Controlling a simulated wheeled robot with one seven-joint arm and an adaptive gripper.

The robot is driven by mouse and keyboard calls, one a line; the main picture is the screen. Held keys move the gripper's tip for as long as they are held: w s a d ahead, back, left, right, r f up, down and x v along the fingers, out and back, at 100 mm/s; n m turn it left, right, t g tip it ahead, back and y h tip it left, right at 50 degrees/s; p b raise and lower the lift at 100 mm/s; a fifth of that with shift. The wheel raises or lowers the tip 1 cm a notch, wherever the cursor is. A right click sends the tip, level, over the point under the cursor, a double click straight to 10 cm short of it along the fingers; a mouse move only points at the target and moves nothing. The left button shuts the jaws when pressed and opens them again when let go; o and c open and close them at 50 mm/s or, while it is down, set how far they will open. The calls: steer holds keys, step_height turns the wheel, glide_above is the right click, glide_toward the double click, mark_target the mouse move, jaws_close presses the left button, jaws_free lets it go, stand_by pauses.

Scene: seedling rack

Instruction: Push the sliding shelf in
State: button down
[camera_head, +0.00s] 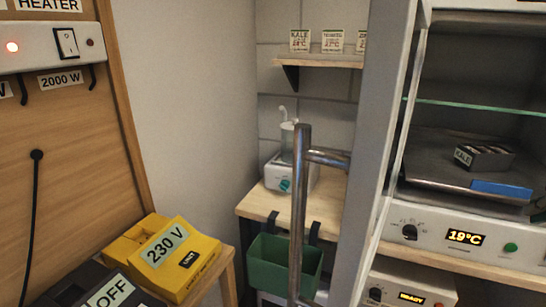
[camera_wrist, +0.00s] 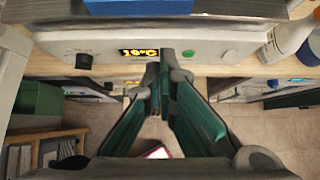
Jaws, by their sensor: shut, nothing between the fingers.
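The sliding shelf (camera_head: 435,165) is a dark metal plate in the lit cabinet at the right of the head view. It carries a small dark tray labelled KALE (camera_head: 485,157) and has a blue strip (camera_head: 502,190) on its front edge. In the wrist view the shelf's grey front edge (camera_wrist: 240,8) and its blue strip (camera_wrist: 138,6) cross the top. My gripper (camera_wrist: 164,68) is shut and empty, its tips in front of the control panel below the shelf edge. I cannot tell whether they touch anything. My gripper is not in the head view.
The cabinet's door (camera_head: 385,130) stands open with a long metal handle (camera_head: 299,210). The panel (camera_head: 450,238) reads 19°C. A glass shelf (camera_head: 480,107) lies above the sliding shelf. A green bin (camera_head: 285,265) hangs left of the door.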

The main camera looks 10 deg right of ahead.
mark_target(512, 187)
steer(key=shift+w+d+f, duration=0.25)
steer(key=shift+w+d, duration=0.25)
steer(key=shift+w, duration=0.25)
steer(key=shift+w+d+f, duration=0.2)
steer(key=shift+w+d, duration=0.25)
steer(key=shift+w, duration=0.3)
steer(key=shift+w+d+f, duration=0.25)
steer(key=shift+w+d, duration=0.25)
steer(key=shift+w, duration=0.25)
steer(key=shift+w+d+r+p, duration=0.1)
steer(key=shift+w+d+p, duration=0.1)
steer(key=shift+w+d, duration=0.4)
steer(key=shift+w+d+f+p, duration=0.1)
steer(key=shift+w+d+p, duration=0.2)
steer(key=shift+w, duration=0.65)
steer(key=shift+w+d+r+p, duration=0.15)
steer(key=shift+w+d, duration=0.3)
steer(key=shift+w, duration=0.3)
steer(key=shift+s, duration=0.1)
